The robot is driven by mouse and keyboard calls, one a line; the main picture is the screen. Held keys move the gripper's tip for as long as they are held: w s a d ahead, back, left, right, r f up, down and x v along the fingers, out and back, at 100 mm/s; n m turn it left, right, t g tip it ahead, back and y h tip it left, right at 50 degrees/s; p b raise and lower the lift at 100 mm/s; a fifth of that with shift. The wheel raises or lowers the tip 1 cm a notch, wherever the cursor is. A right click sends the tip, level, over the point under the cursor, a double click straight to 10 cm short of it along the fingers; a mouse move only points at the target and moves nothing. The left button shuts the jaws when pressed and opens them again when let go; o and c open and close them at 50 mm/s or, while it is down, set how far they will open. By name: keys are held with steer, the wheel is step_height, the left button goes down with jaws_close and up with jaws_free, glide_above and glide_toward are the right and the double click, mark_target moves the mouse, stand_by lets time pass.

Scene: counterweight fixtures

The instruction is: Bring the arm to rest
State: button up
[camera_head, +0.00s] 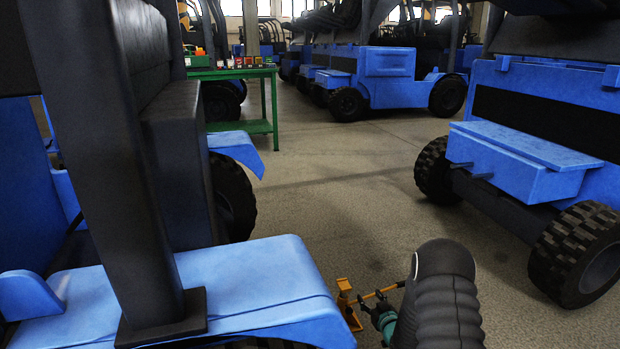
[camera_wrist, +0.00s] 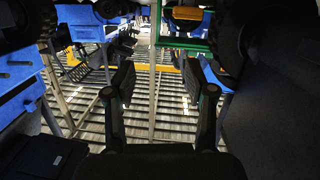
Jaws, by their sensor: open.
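My gripper (camera_wrist: 159,72) shows in the wrist view with its two black fingers spread apart and nothing held between them. A thin pale upright post and a yellow bar (camera_wrist: 165,68) show in the gap, and I cannot tell how far beyond the fingers they are. In the head view, a black ribbed arm part (camera_head: 440,295), which looks like mine, rises at the lower right of centre. The fingers are not clearly visible there.
A blue vehicle (camera_head: 240,285) with a dark post stands close at the left. Another blue vehicle (camera_head: 520,160) stands at the right. A yellow fixture (camera_head: 347,303) is low beside the arm. A green table (camera_head: 240,126) with small items stands behind. Open floor (camera_head: 340,180) lies between.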

step_height(320, 180, up, 16)
steer(key=s+g+h+p, duration=0.1)
steer(key=g+h+p, duration=0.1)
steer(key=s+r+m+g+h+p, duration=0.2)
steer(key=s+r, duration=0.8)
steer(key=r, duration=0.6)
steer(key=s+a+r+g+p, duration=0.1)
steer(key=s+r+g, duration=0.1)
steer(key=s, duration=1)
steer(key=s+a+r+m+g+p, duration=0.1)
steer(key=s+r, duration=0.4)
steer(key=s, duration=0.7)
steer(key=s+a+r+g+p, duration=0.2)
steer(key=s+r, duration=0.2)
steer(key=s, duration=0.8)
steer(key=shift+a+m+g+p, duration=0.25)
steer(key=shift+m+g+p, duration=0.1)
steer(key=shift+m+g, duration=0.05)
